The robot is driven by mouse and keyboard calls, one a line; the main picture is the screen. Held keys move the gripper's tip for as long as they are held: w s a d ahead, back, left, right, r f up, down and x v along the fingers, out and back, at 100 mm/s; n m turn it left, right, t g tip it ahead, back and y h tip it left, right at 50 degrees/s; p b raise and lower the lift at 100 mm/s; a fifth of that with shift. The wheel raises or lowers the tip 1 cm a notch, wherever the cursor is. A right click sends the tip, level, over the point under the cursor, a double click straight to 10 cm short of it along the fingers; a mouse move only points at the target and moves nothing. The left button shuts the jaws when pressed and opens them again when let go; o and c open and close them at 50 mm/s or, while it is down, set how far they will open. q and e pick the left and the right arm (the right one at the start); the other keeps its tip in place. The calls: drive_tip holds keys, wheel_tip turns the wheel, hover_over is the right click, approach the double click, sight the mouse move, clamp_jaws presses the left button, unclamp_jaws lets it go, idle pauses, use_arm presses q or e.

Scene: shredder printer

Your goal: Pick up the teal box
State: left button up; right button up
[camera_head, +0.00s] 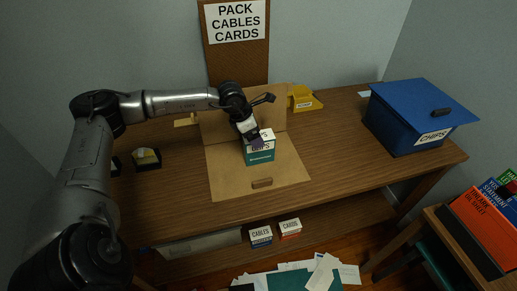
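The teal box (261,157) stands on a brown cardboard sheet (228,184) in the middle of the wooden table. It has a white upper part with dark lettering that partly reads "CHIPS". My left gripper (257,142) comes down from behind and to the left, and its tip covers part of the box's top. Whether the fingers touch or hold the box, and how wide they are, I cannot tell. My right gripper is not in view.
A lidded blue bin (397,124) labelled "CHIPS" stands at the table's right. A yellow object (304,99) is at the back, and a dark holder (146,158) at the left. Boxes labelled "CABLES" (261,236) and "CARDS" (290,228) sit below. A sign (235,22) hangs behind.

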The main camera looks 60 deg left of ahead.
sight(252, 156)
use_arm(q)
drive_tip(key=shift+b+x, duration=0.75)
drive_tip(key=shift+x, duration=1.55)
drive_tip(key=shift+a, duration=0.1)
drive_tip(key=c, duration=1.1)
